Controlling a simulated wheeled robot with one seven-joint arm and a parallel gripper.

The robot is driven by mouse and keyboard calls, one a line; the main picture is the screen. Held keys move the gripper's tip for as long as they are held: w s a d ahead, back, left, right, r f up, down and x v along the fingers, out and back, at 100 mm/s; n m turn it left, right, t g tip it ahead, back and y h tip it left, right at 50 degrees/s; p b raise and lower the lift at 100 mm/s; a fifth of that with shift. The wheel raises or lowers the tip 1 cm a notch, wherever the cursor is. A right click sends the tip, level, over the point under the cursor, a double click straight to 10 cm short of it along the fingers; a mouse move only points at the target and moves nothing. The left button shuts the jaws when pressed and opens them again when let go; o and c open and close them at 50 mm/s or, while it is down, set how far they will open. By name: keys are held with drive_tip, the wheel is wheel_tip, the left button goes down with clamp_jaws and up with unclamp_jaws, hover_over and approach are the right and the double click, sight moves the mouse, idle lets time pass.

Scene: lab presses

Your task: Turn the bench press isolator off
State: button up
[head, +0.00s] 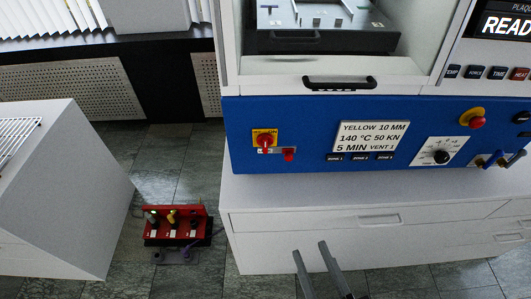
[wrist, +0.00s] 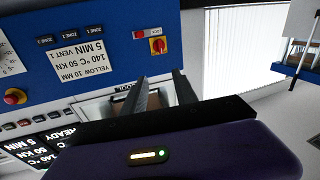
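The isolator is a red rotary handle on a yellow plate (head: 264,140), at the left end of the blue front panel. Its handle looks about upright in the head view. It also shows upside down in the wrist view, where the isolator (wrist: 158,46) is above my fingertips. A small red part (head: 289,154) with a white label sits just beside it. My gripper (head: 310,248) is open and empty, in front of the white drawers and below the panel. In the wrist view its two fingers (wrist: 159,76) stand apart with nothing between them, not touching the isolator.
The blue panel (head: 310,112) also carries a text card (head: 368,138), a red mushroom button (head: 477,122) and a dial (head: 440,156). A door handle (head: 340,83) juts out above. A red rack (head: 176,224) stands on the floor, with a white cabinet (head: 75,190) at left.

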drive_tip(key=w+a+n+y, duration=0.1)
drive_tip(key=w+a, duration=0.6)
drive_tip(key=w, duration=0.1)
drive_tip(key=m+h+b, duration=0.1)
drive_tip(key=m+h, duration=0.4)
drive_tip(key=h, duration=0.1)
approach(265, 147)
drive_tip(key=w, duration=0.1)
drive_tip(key=shift+t, duration=0.3)
drive_tip(key=w, duration=0.3)
drive_tip(key=w+p, duration=0.1)
drive_tip(key=w, duration=0.3)
drive_tip(key=shift+w+d+f+p, duration=0.15)
drive_tip(key=shift+w+f+p, duration=0.05)
drive_tip(key=shift+w+p, duration=0.1)
drive_tip(key=shift+c, duration=0.4)
clamp_jaws()
